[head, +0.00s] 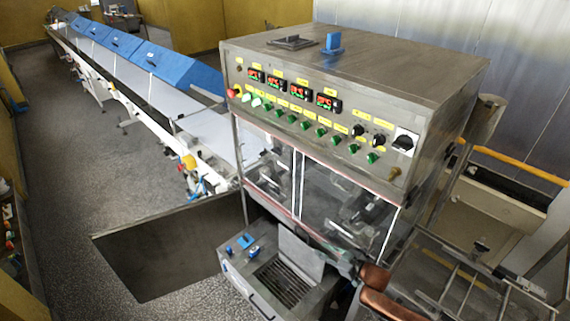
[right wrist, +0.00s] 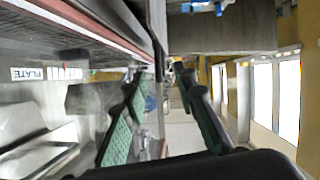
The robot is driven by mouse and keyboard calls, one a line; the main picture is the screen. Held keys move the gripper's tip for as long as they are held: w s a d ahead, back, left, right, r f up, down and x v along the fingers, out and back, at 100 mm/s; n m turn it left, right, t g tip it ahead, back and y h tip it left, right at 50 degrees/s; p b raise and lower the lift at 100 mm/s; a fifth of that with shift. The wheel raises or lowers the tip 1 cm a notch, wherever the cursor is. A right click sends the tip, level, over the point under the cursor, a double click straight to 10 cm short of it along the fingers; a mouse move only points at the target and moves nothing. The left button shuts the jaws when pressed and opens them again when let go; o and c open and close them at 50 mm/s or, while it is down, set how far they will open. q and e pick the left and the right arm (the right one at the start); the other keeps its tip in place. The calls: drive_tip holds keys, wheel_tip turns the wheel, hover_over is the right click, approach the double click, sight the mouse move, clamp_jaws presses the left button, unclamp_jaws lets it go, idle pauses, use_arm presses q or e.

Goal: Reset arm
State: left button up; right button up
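The task names no object apart from my arm. My right arm shows as copper-brown links (head: 378,290) at the bottom of the head view, in front of the steel machine. My right gripper (head: 345,266) is a small dark shape there, close to the machine's lower front. In the right wrist view my right gripper (right wrist: 158,85) shows two fingers with green pads, standing apart with nothing between them. It is open and empty. My left gripper is in neither view.
The steel control cabinet (head: 340,75) with glass doors stands close in front. Below it is a small grated unit (head: 283,285). A wire-mesh frame (head: 455,285) lies at the lower right. A long conveyor (head: 150,85) with blue covers runs back left. Floor at left is clear.

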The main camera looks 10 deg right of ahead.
drive_tip(key=s+a+f+m+g+h, duration=0.2)
drive_tip(key=s+a+f, duration=0.2)
drive_tip(key=s+a, duration=0.45)
drive_tip(key=s+d+r+m+g+h, duration=0.15)
drive_tip(key=s+d, duration=0.25)
drive_tip(key=s, duration=0.6)
drive_tip(key=s+d+m+g+h, duration=0.2)
drive_tip(key=s+d+g, duration=0.15)
drive_tip(key=s, duration=0.75)
drive_tip(key=s+d+r+m+g+h, duration=0.15)
drive_tip(key=s+d, duration=0.25)
drive_tip(key=s, duration=0.6)
wheel_tip(320, 180, down, 37)
drive_tip(key=a+b, duration=0.1)
drive_tip(key=b, duration=0.7)
drive_tip(key=s+f+g+b, duration=0.1)
drive_tip(key=s+f+b, duration=0.3)
drive_tip(key=s+f, duration=0.7)
drive_tip(key=s+f+n+g+b, duration=0.1)
drive_tip(key=s+f+b, duration=0.4)
drive_tip(key=s+f, duration=0.5)
wheel_tip(320, 180, down, 8)
drive_tip(key=shift+s+a+r+y, duration=0.1)
drive_tip(key=shift+s+a+y, duration=0.2)
drive_tip(key=shift+s+y, duration=0.1)
